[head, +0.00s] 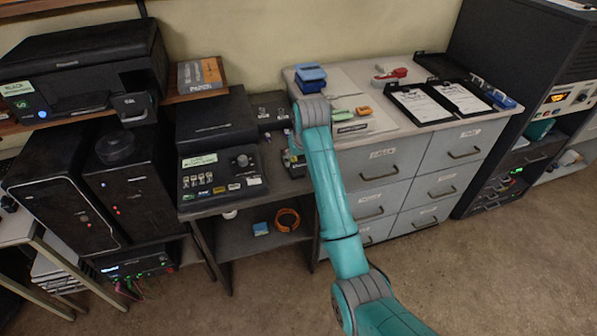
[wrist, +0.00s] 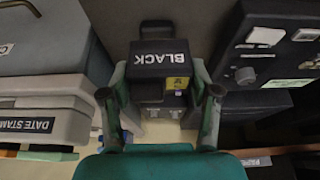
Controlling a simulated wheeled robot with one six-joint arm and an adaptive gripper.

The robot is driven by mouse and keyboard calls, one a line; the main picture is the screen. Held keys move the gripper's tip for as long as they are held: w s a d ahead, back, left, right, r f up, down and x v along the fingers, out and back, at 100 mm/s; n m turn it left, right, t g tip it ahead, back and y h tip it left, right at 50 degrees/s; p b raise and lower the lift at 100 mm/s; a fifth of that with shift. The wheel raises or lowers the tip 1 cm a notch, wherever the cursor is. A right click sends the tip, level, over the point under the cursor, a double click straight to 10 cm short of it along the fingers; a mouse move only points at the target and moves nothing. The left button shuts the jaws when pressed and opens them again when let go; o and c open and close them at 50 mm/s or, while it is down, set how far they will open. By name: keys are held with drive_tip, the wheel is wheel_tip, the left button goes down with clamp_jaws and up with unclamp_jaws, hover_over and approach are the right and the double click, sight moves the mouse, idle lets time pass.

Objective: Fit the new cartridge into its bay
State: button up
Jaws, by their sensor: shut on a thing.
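The new cartridge (wrist: 158,58) is a black block lettered BLACK, with a small yellow sticker and a handle at its far end. In the wrist view my gripper (wrist: 160,84) has one finger on each side of it and is shut on it. In the head view my arm mostly hides the gripper, between the console and the grey drawers. A black printer (head: 70,65) stands on the shelf at upper left with a green-and-white label (head: 17,88) reading BLACK. A black block (head: 133,108) with a handle juts from its front right; I cannot tell whether its bay is clear.
The dark console (head: 220,175) with a knob and switches lies left of my arm. The grey drawer unit (head: 440,150) holds clipboards (head: 445,102). In the wrist view, a DATE STAMP box (wrist: 40,125) is close on the left. A PAPER box (head: 200,75) sits beside the printer. Open floor lies in front.

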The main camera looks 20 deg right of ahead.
wheel_tip(320, 180, down, 7)
drive_tip(key=shift+r, duration=0.1)
idle(0.5)
drive_tip(key=o, duration=1.3)
drive_tip(key=v, duration=1.2)
